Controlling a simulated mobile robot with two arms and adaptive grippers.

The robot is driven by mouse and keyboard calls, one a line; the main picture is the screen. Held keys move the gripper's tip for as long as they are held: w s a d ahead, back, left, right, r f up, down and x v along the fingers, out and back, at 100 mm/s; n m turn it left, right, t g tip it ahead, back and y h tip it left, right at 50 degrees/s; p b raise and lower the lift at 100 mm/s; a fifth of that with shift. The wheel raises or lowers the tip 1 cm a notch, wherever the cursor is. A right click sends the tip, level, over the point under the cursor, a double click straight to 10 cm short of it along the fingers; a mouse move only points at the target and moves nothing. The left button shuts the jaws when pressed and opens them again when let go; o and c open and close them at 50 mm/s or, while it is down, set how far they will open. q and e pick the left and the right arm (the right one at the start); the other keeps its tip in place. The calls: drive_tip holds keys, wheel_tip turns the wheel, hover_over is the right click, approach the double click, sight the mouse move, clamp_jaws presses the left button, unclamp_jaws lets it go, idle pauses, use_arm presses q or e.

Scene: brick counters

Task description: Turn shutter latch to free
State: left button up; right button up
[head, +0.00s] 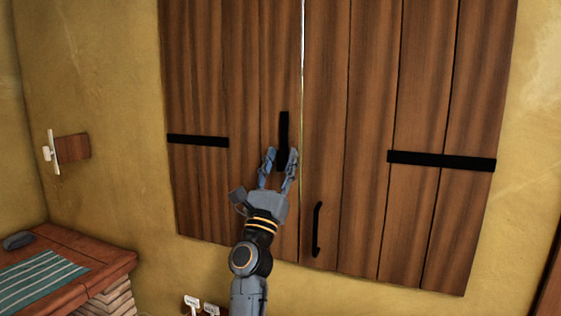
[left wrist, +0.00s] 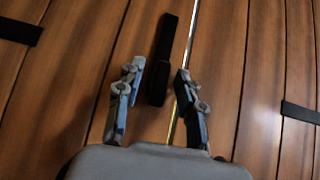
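The wooden shutter has a left panel (head: 245,75) and a right panel (head: 370,100), with a thin bright gap between them. The black latch (head: 284,128) stands upright on the left panel beside the gap. My left gripper (head: 280,154) is in front of the latch's lower end and partly hides it. In the left wrist view, the latch (left wrist: 164,60) runs up from between the two spread fingers of my left gripper (left wrist: 160,72). The fingers are apart, and I see no finger clearly touching the latch. My right gripper is not in view.
A black handle (head: 317,230) is on the right panel, low near the gap. Black straps (head: 198,140) and (head: 441,160) cross the panels. A brick counter with a wooden top (head: 110,258) stands at lower left. A switch on a wooden plate (head: 72,148) is on the left wall.

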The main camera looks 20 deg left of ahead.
use_arm(q)
wheel_tip(320, 180, up, 10)
idle(0.6)
drive_tip(key=shift+f, duration=0.1)
idle(0.4)
